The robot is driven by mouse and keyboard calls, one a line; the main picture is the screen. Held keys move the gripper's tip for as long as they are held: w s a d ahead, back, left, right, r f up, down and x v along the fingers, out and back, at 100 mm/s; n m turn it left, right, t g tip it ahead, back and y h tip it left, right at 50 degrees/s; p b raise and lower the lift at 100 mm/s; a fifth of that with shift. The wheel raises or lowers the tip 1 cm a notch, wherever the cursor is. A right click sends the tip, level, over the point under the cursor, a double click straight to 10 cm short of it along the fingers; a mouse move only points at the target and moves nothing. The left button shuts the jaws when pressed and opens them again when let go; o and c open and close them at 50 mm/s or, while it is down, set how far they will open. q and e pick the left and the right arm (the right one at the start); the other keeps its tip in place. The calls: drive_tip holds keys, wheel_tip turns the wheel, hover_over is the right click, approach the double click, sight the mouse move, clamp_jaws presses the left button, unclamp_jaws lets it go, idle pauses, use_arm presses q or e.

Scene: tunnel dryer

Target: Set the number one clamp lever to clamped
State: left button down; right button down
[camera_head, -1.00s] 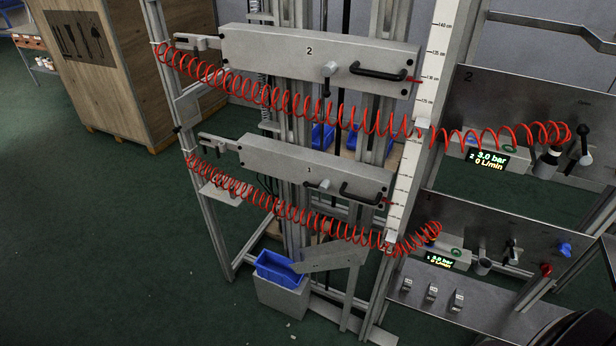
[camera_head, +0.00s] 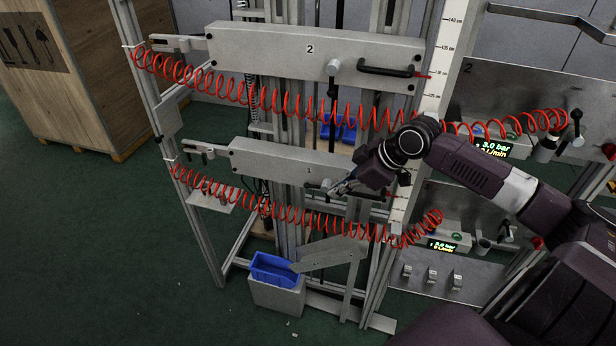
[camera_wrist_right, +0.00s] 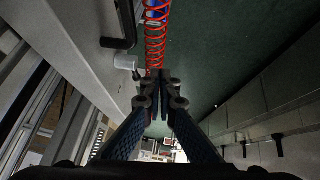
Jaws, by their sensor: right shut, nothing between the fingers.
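The number one beam (camera_head: 275,160) is the lower grey bar, marked 1. Its clamp lever (camera_head: 318,184) has a grey hub, with a dark arm partly hidden by my gripper. My right gripper (camera_head: 336,190) is shut and empty, its tips close beside the lever at the beam's right part. In the right wrist view, the grey hub of the lever (camera_wrist_right: 125,62) is left of and beyond the shut fingertips (camera_wrist_right: 160,90). I cannot tell whether they touch the lever. My left gripper is not in view.
A coiled red hose (camera_head: 290,222) hangs across the lower beam; another crosses the number two beam (camera_head: 270,60) above. A black bar handle (camera_wrist_right: 122,25) is near the lever. A blue bin (camera_head: 275,270) stands below. A wooden crate (camera_head: 70,90) is at the left.

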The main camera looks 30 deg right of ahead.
wheel_tip(320, 180, up, 9)
drive_tip(key=w+d+t, duration=0.1)
drive_tip(key=w, duration=0.1)
drive_tip(key=shift+w+d+n, duration=0.15)
drive_tip(key=shift+d+n, duration=0.2)
drive_tip(key=shift+n, duration=0.05)
drive_tip(key=shift+d, duration=0.1)
drive_tip(key=shift+f, duration=0.1)
